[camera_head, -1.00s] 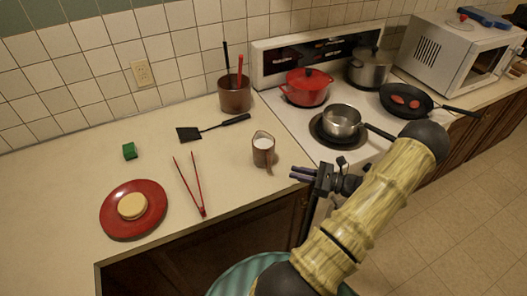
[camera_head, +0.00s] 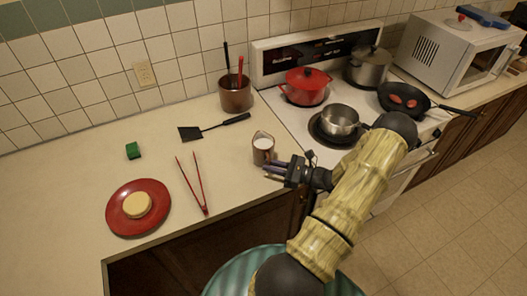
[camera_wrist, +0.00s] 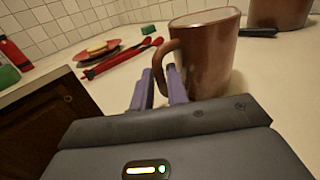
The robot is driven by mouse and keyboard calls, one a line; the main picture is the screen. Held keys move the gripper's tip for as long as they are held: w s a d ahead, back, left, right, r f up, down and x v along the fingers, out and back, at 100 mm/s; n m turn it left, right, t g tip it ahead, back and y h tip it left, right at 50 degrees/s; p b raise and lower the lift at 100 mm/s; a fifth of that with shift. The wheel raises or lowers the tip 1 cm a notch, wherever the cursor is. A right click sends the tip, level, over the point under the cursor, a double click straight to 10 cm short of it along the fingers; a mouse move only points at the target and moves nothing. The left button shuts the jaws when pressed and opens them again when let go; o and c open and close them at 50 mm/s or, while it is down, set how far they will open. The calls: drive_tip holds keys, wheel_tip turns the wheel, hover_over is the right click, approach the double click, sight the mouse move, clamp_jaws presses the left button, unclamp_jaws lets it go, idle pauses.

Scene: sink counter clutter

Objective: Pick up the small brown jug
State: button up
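The small brown jug (camera_head: 263,152) stands upright on the counter, left of the stove, with white contents showing at its top. In the wrist view the jug (camera_wrist: 208,55) is close ahead, its handle facing my gripper. My gripper (camera_head: 268,171) is at the jug's near side, low over the counter's front edge. In the wrist view the two purple fingers of my gripper (camera_wrist: 161,75) are apart, with the lower handle showing between them. I cannot tell whether either finger touches the handle.
Red tongs (camera_head: 192,187), a red plate (camera_head: 118,222) with a round tan item, a black spatula (camera_head: 205,129) and a green block (camera_head: 133,150) lie left of the jug. A brown utensil pot (camera_head: 235,98) stands behind. A steel saucepan (camera_head: 339,121) is on the stove to the right.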

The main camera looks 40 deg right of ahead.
drive_tip(key=shift+p+x, duration=0.35)
drive_tip(key=shift+x, duration=1.2)
clamp_jaws()
